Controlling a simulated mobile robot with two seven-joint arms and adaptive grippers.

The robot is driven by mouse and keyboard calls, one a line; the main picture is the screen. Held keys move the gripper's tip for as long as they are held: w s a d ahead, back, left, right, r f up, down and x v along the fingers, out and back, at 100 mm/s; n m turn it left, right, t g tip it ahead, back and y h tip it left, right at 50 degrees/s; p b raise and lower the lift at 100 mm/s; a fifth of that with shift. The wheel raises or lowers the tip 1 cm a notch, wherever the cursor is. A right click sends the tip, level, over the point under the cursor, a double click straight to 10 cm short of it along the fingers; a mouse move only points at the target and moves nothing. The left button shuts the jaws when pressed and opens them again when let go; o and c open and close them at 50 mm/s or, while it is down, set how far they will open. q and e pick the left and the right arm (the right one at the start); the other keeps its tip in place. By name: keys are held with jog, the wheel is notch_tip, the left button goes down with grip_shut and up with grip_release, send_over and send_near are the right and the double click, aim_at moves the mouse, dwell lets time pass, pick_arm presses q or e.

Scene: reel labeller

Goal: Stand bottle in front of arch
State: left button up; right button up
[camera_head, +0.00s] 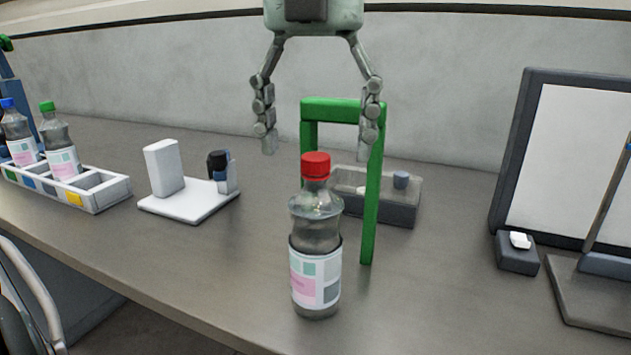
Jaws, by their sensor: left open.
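A clear bottle (316,265) with a red cap and a pink, white and teal label stands upright on the table. It is in front of the green arch (371,205), nearer to me, and hides the arch's left leg in part. My left gripper (317,146) is open and empty, fingers pointing down. It hangs above the bottle, its fingers apart on either side of the line over the red cap. Its right finger covers part of the arch's top corner. My right gripper is not in view.
A white crate (107,196) with several compartments holds a blue-capped bottle (17,135) and a green-capped bottle (61,145). A white stand (190,204) is at left centre. A grey box (388,211) sits behind the arch. A dark-framed panel (560,150) stands right. Table is clear around the bottle.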

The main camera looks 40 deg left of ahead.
pick_arm(q)
jog(key=shift+r, duration=2.25)
